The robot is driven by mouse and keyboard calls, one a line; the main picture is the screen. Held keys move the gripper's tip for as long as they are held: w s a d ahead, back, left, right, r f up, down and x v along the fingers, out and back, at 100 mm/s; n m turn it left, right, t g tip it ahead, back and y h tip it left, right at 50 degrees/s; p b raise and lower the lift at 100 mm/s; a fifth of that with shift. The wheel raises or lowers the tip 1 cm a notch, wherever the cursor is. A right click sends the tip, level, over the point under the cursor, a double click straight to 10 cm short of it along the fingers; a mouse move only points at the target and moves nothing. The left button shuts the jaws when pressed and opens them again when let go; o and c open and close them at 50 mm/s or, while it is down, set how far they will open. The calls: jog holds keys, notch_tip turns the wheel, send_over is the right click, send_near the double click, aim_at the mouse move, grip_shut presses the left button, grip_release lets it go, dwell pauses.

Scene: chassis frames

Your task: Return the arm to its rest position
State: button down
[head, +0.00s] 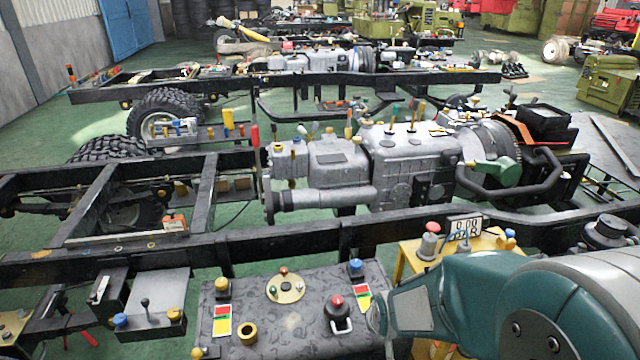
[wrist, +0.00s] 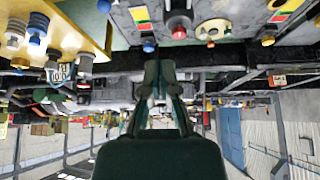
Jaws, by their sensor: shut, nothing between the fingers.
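My arm (head: 490,300) shows as teal and grey links at the lower right of the head view, in front of the chassis frame and beside the grey control panel. The end of my arm cannot be made out there. In the wrist view, which looks upside down, my gripper (wrist: 158,68) points away from the camera, its dark green fingers together and empty. It appears to touch nothing, though its exact distance from the chassis rail behind it is hard to judge.
A grey control panel (head: 290,335) with buttons stands at the front. A yellow stand (head: 408,262) is beside my arm. A long black chassis rail (head: 290,240) crosses behind them, with a grey engine (head: 410,160) beyond. Green floor (head: 90,245) shows between the frames.

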jog(key=s+d+r, duration=0.2)
jog(key=s+r, duration=0.6)
jog(key=r, duration=0.1)
jog(key=s+d+r+m, duration=0.1)
jog(key=s+d+r, duration=0.1)
jog(key=s+r, duration=0.7)
jog(key=shift+r+g+h, duration=0.25)
jog(key=shift+g+h, duration=0.05)
dwell(0.7)
